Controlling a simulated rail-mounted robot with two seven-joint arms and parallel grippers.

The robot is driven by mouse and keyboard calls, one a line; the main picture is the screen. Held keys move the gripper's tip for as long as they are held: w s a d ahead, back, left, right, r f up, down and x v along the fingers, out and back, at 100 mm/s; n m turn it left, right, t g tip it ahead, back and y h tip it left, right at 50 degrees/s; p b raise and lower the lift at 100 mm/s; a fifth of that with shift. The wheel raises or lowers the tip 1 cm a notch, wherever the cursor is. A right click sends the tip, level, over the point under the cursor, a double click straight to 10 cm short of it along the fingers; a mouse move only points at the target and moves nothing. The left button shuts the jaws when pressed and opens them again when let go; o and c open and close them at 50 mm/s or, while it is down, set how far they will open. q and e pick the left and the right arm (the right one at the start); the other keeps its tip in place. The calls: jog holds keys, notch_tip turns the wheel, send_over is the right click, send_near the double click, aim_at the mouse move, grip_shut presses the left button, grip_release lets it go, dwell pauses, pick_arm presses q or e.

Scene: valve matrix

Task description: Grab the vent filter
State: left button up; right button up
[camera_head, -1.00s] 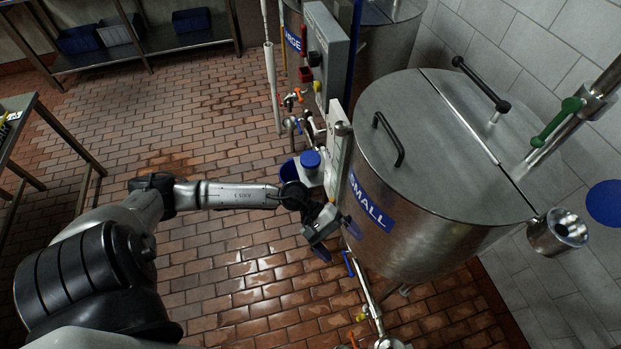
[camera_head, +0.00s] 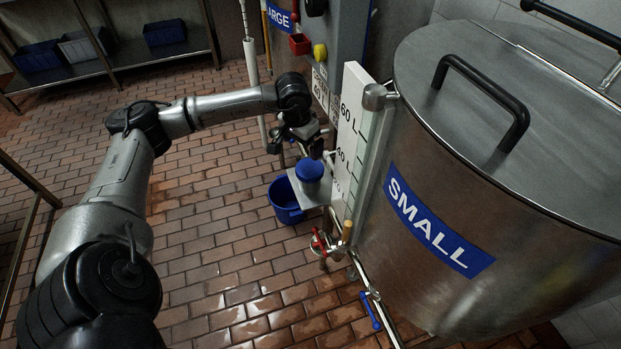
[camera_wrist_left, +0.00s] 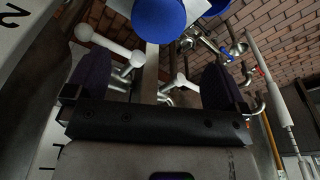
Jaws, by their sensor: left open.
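A round blue-topped piece (camera_head: 309,170) sits on a small white bracket (camera_head: 316,193) beside the small tank. I cannot tell for certain that it is the vent filter. A blue round piece (camera_wrist_left: 158,18) also shows at the top of the left wrist view, beyond the fingers. My left gripper (camera_head: 318,150) is just above and behind the blue-topped piece, apparently close to it; exact contact is unclear. In the left wrist view its two dark fingers (camera_wrist_left: 156,88) stand wide apart with nothing gripped between them. My right gripper is not seen.
The steel tank marked SMALL (camera_head: 430,215) and its white level scale (camera_head: 350,125) stand close on the right. A blue bucket (camera_head: 285,205) is on the floor below. White ball-ended rods (camera_wrist_left: 178,84) lie near the fingers. Tiled floor at left is clear.

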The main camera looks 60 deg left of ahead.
aim_at(309, 168)
pick_arm(q)
jog(key=f+b, duration=0.1)
jog(key=f, duration=0.1)
jog(key=w+f+b, duration=0.1)
jog(key=f, duration=0.2)
jog(key=f+b, duration=0.1)
jog(key=f, duration=0.2)
jog(key=shift+w+a, duration=0.2)
jog(key=shift+w, duration=0.05)
jog(key=shift+f, duration=0.4)
jog(key=f+b, duration=0.1)
jog(key=f, duration=0.1)
jog(key=w+f+b, duration=0.1)
jog(key=f+b, duration=0.1)
jog(key=shift+w+a+f, duration=0.1)
jog(key=shift+a+f, duration=0.05)
jog(key=shift+f, duration=0.35)
jog(key=c, duration=0.6)
